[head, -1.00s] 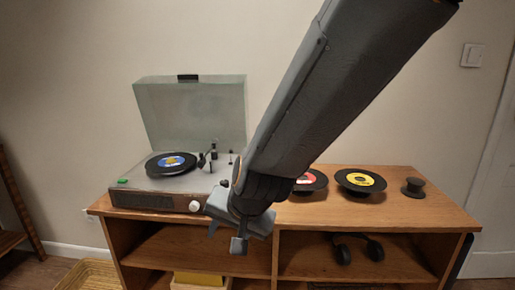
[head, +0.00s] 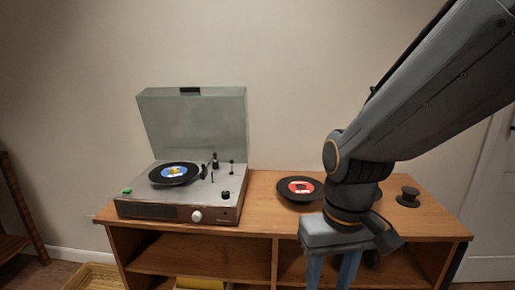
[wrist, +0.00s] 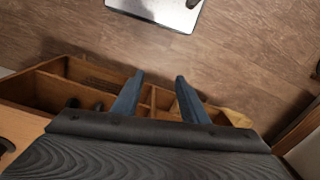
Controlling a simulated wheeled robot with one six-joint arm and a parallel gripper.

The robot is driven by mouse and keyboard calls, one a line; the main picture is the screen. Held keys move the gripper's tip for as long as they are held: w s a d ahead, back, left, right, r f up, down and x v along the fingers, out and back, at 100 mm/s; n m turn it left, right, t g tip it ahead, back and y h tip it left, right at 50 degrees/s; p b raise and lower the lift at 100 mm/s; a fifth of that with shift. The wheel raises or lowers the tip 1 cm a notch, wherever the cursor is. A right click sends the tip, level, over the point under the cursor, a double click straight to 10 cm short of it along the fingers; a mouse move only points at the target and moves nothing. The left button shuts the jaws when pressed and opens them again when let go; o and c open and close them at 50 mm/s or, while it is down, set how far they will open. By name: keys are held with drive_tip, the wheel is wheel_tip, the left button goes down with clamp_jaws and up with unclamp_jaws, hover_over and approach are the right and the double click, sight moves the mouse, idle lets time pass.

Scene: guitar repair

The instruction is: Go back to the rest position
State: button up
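My gripper (head: 331,272) hangs in front of the right half of the wooden cabinet (head: 262,207), its fingers pointing down. In the wrist view my gripper (wrist: 160,84) has its two blue-grey fingers apart, with nothing between them. Wooden floor and cabinet compartments show beyond the fingertips. My arm comes in from the upper right and hides part of the cabinet's right side.
A turntable (head: 150,199) with its lid (head: 195,125) raised carries a blue-labelled record (head: 174,173). A red-labelled record (head: 300,188) and a dark knob-shaped thing (head: 408,197) are on the cabinet top. A basket (head: 92,278) stands at the lower left.

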drive_tip(key=d+r+m+p, duration=0.1)
drive_tip(key=d+r+p, duration=0.5)
drive_tip(key=p, duration=0.5)
drive_tip(key=shift+s+d+m, duration=0.25)
drive_tip(key=shift+m, duration=0.15)
drive_tip(key=shift+r, duration=0.1)
